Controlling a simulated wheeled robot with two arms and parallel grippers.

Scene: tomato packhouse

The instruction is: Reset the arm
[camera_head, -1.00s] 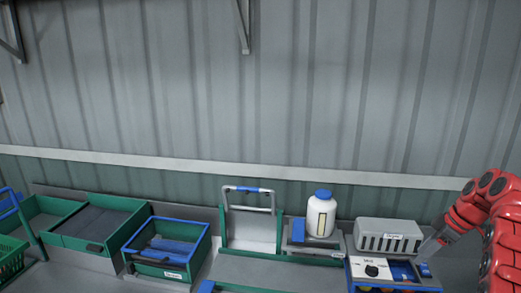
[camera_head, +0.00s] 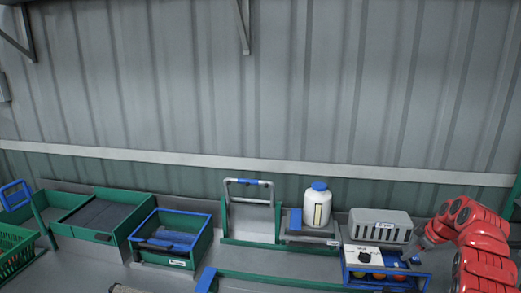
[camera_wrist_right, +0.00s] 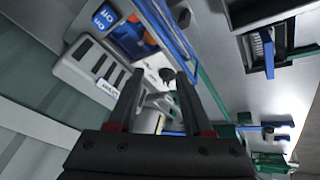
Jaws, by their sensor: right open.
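My right arm is red and comes in from the right edge in the head view. Its gripper (camera_head: 416,252) hangs over the right end of the bench, close to the blue tray and the grey slotted box. In the right wrist view the two dark fingers (camera_wrist_right: 157,88) are spread apart with nothing held between them. My left gripper is not in view.
A white bottle with a blue cap (camera_head: 317,206) stands left. Green crates (camera_head: 192,262) line the bench's left; a ribbed wall is behind.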

